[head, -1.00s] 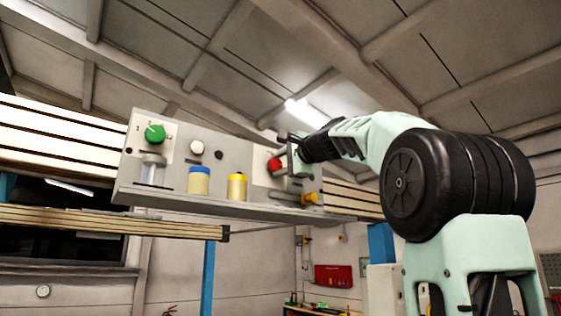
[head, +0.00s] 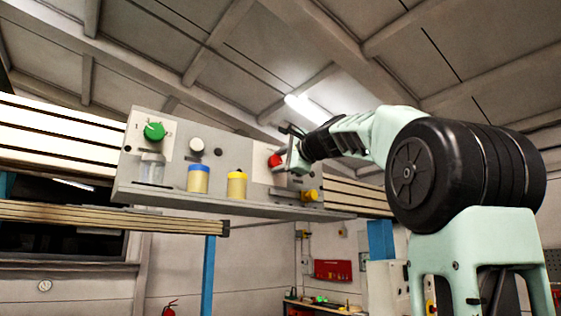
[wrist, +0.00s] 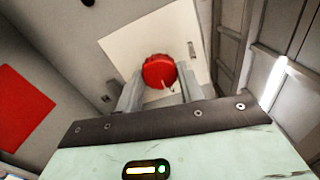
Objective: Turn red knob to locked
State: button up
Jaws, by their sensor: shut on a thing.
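The red knob (head: 275,160) sits on a pale square plate at the right part of the grey panel. In the wrist view the red knob (wrist: 159,71) is between my two fingers, with a small light pointer mark on its lower right face. My gripper (wrist: 160,88) is shut on the knob, one finger on each side. In the head view my gripper (head: 285,158) reaches the knob from the right and partly hides it and its plate. Any markings around the knob are hidden or too small to read.
The panel shelf (head: 225,202) carries a clear jar (head: 151,170), a blue-and-cream jar (head: 198,179) and a yellow jar (head: 236,185). A green knob (head: 154,131) and a white button (head: 197,145) are left on the panel. A yellow part (head: 309,195) sits just below my gripper.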

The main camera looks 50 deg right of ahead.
jog(key=o, duration=1)
jog(key=shift+s, duration=0.15)
jog(key=b+v, duration=0.8)
jog(key=v, duration=0.9)
jog(key=shift+s+d+f, duration=0.1)
